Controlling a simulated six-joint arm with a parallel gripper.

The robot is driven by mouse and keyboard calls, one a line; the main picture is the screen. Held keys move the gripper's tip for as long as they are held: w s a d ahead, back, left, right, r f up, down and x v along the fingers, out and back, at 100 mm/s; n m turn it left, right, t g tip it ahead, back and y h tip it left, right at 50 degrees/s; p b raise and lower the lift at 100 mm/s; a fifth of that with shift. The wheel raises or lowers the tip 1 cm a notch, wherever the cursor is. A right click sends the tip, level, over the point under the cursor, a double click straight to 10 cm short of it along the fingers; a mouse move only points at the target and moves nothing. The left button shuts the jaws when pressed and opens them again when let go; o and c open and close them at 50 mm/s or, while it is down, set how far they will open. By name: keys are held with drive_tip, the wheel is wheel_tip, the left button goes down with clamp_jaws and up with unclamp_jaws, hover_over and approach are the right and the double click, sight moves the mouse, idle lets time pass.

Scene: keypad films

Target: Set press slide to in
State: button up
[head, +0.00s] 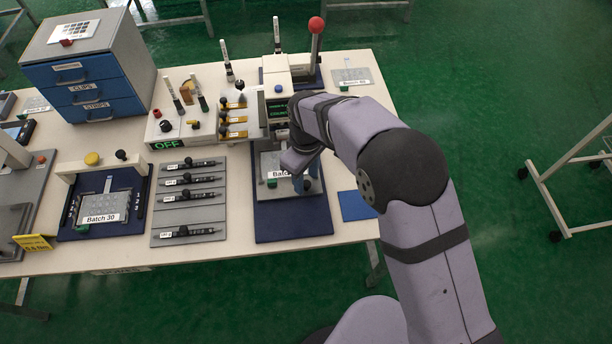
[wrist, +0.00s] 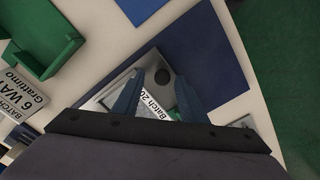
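The press (head: 290,75), with a red-ball lever, stands at the back middle of the bench. Its grey slide (head: 264,160) lies in front of the press body on the dark blue base (head: 290,222), out towards the front edge. The slide carries a plate labelled "Batch 20" (wrist: 152,104). My gripper (head: 299,182) and arm partly hide the slide in the head view.
A rack of labelled black tools (head: 188,200) lies left of the press base. Another fixture with a "Batch 30" plate (head: 103,208) is further left. A blue pad (head: 356,206) lies to the right.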

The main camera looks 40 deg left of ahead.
drive_tip(key=shift+r+b, duration=0.95)
drive_tip(key=shift+r, duration=2.7)
